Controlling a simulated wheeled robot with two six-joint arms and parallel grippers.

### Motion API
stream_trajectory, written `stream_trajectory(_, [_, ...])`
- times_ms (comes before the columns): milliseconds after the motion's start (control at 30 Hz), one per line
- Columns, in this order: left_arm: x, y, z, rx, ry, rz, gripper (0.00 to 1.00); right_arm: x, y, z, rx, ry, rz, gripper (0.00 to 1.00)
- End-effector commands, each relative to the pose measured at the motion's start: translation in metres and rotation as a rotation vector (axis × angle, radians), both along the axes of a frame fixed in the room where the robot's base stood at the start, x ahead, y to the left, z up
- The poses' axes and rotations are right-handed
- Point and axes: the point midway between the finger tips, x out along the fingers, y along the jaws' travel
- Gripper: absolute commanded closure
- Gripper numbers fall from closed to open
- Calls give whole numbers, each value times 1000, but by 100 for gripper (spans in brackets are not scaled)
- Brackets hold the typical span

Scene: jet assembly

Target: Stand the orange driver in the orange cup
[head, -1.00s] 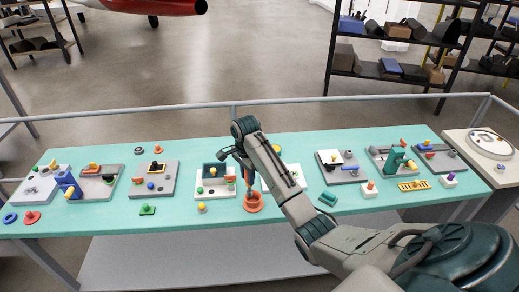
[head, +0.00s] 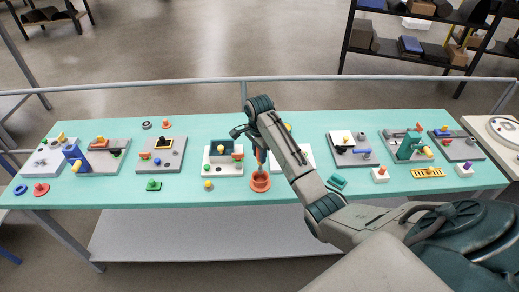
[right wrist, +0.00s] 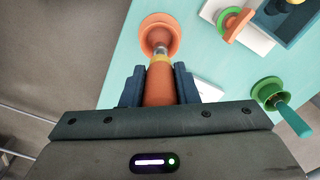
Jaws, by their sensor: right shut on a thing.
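The orange cup (head: 260,183) stands on the teal table near its front edge, right of the middle board. My right gripper (head: 258,152) is directly above it. In the right wrist view, its two dark fingers (right wrist: 158,86) are shut on the orange driver (right wrist: 159,88). The driver has a yellow collar and a short metal tip pointing at the orange cup (right wrist: 158,30). The tip overlaps the cup's opening in that view; I cannot tell whether it is inside. In the head view the driver (head: 259,160) looks roughly upright. My left gripper is not in view.
A white-based board with a teal block (head: 221,150) stands just left of the cup. A yellow slotted piece (head: 428,172) and a green piece (head: 153,185) lie farther off. Several boards line the table. The front strip beside the cup is mostly clear.

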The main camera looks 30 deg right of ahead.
Motion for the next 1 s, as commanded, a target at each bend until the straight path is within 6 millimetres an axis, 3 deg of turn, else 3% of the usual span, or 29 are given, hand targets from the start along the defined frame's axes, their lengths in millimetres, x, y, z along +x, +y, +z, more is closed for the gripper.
stream_trajectory(500, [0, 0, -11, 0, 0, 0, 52, 0, 0, -47, 1, -1, 0, 100])
stream_trajectory(1000, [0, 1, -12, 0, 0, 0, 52, 0, 0, -55, 0, -2, 0, 100])
